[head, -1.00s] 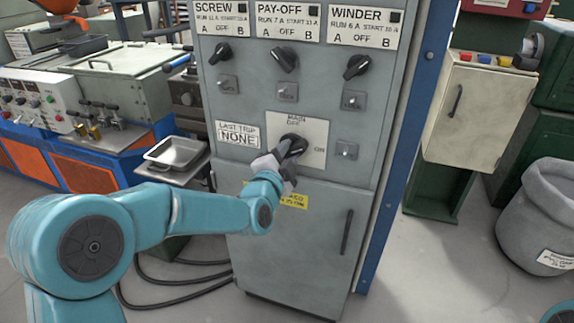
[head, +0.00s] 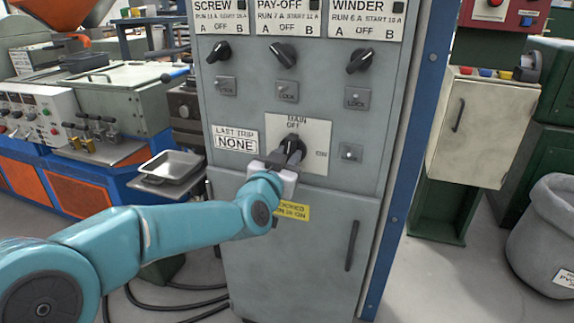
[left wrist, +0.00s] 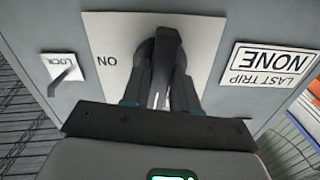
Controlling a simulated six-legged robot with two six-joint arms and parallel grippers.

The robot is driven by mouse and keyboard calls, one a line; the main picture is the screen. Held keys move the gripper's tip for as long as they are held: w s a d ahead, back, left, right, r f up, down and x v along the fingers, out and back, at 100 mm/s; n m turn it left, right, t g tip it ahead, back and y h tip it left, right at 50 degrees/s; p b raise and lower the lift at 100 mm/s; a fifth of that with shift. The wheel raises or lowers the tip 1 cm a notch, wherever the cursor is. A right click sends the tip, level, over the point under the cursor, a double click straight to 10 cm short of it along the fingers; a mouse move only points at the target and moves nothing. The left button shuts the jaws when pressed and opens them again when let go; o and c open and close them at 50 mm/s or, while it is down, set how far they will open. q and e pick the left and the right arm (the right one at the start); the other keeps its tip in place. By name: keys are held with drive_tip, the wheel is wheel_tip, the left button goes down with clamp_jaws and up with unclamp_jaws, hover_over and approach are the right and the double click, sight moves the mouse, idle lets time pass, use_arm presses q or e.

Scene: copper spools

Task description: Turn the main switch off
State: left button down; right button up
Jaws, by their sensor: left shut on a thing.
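The main switch (head: 294,143) is a black rotary handle on a pale plate (head: 313,138) in the middle of the grey cabinet. OFF is printed above it and ON to its right. The handle stands about upright, in line with OFF. My left gripper (head: 289,157) is shut on the handle from the front and hides its lower part. In the left wrist view the black handle (left wrist: 167,45) sits between the two fingers (left wrist: 162,88), with ON upside down at the left. My right gripper is not in view.
Three selector knobs, the middle one (head: 282,53) among them, sit above the main switch. A small lock tab (head: 350,153) is to its right. A yellow label (head: 294,212) lies just below my gripper. The cabinet door handle (head: 352,245) stands out at lower right.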

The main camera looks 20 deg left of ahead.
use_arm(q)
drive_tip(key=shift+f+n+b, duration=0.15)
drive_tip(key=shift+n+b, duration=0.2)
drive_tip(key=shift+n, duration=0.55)
drive_tip(key=c, duration=1)
unclamp_jaws()
drive_tip(key=shift+o, duration=0.2)
drive_tip(key=s+p, duration=0.1)
drive_tip(key=s, duration=1.5)
drive_tip(key=shift+s+a, duration=0.2)
drive_tip(key=shift+a, duration=0.05)
drive_tip(key=shift+a, duration=0.15)
